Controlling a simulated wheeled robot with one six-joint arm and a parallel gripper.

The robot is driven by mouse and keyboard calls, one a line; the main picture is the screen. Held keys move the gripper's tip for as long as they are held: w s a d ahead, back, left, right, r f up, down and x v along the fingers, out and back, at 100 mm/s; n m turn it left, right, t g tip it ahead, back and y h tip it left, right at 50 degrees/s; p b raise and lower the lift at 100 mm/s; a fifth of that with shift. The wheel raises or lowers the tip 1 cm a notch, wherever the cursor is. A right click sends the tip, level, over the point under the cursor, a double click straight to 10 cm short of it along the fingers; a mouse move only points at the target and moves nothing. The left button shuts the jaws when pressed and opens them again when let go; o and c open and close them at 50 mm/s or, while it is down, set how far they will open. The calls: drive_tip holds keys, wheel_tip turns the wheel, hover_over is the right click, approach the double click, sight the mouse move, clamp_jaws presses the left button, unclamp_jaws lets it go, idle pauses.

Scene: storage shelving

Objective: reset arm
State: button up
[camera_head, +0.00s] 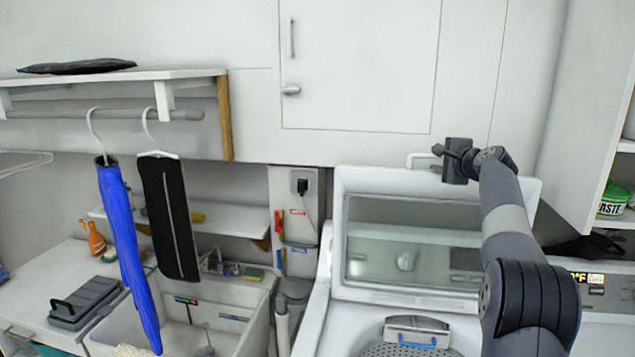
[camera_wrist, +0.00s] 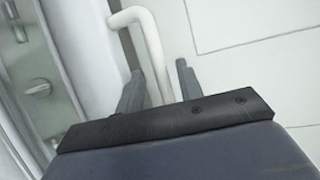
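My gripper (camera_head: 439,151) is raised at the right of the head view, in front of the wall above the washer's lid. In the wrist view, the two dark fingers of my gripper (camera_wrist: 158,67) are apart. A bent white bar (camera_wrist: 153,45) shows between and beyond the fingers, with a gap to the right finger; I cannot tell if it touches the left one. The same white bar (camera_head: 419,156) shows just left of my gripper in the head view. I see nothing held. My arm reaches up from the lower right corner.
The washer's lid (camera_head: 352,190) stands open below my gripper. A white cabinet (camera_head: 590,120) is close on the right. A blue garment (camera_head: 125,250) and a black garment (camera_head: 168,215) hang at left, over the sink (camera_head: 245,325).

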drive_tip(key=shift+w+d+r+p, duration=0.1)
drive_tip(key=shift+w+r+p, duration=0.1)
drive_tip(key=shift+w+p, duration=0.45)
drive_tip(key=b+v, duration=0.5)
drive_tip(key=v, duration=0.6)
drive_tip(key=shift+f, duration=0.2)
